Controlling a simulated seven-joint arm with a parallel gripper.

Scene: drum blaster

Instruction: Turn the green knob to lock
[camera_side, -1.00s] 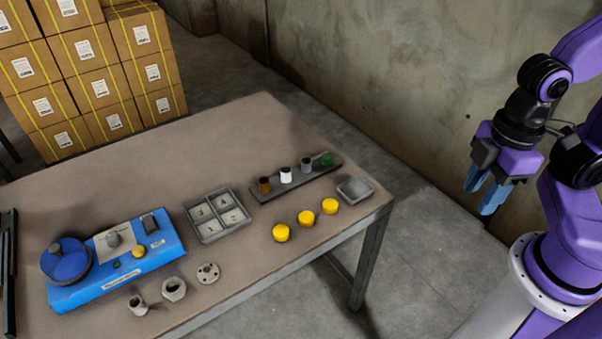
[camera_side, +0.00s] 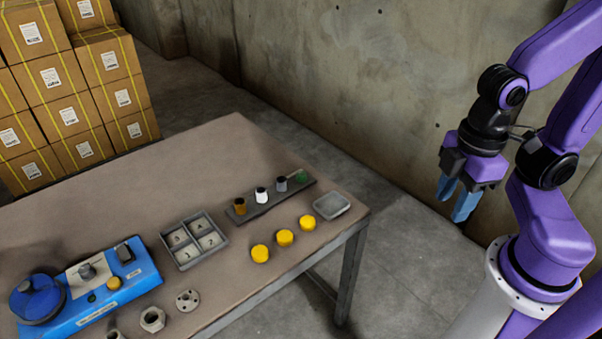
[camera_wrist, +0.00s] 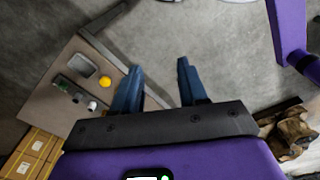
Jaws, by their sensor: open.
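A small green-topped piece (camera_side: 302,177) stands at the right end of a dark strip on the table in the side view. It is small, so I cannot tell whether it is a knob or how it is turned. A blue device (camera_side: 140,283) at the lower left carries a grey knob (camera_side: 87,271), a yellow button (camera_side: 114,283) and a black switch (camera_side: 125,253). My gripper (camera_side: 459,202) hangs beyond the table's right edge, well away from both. Its blue fingers are apart and empty, also in the wrist view (camera_wrist: 158,82).
Grey, white and orange-brown pieces share the dark strip (camera_side: 270,203). Yellow pucks (camera_side: 285,238), a grey tray (camera_side: 332,206), a divided tray (camera_side: 193,262) and metal nuts (camera_side: 153,319) lie on the table (camera_side: 110,205). Stacked cartons (camera_side: 70,116) stand behind. Around my gripper is free room.

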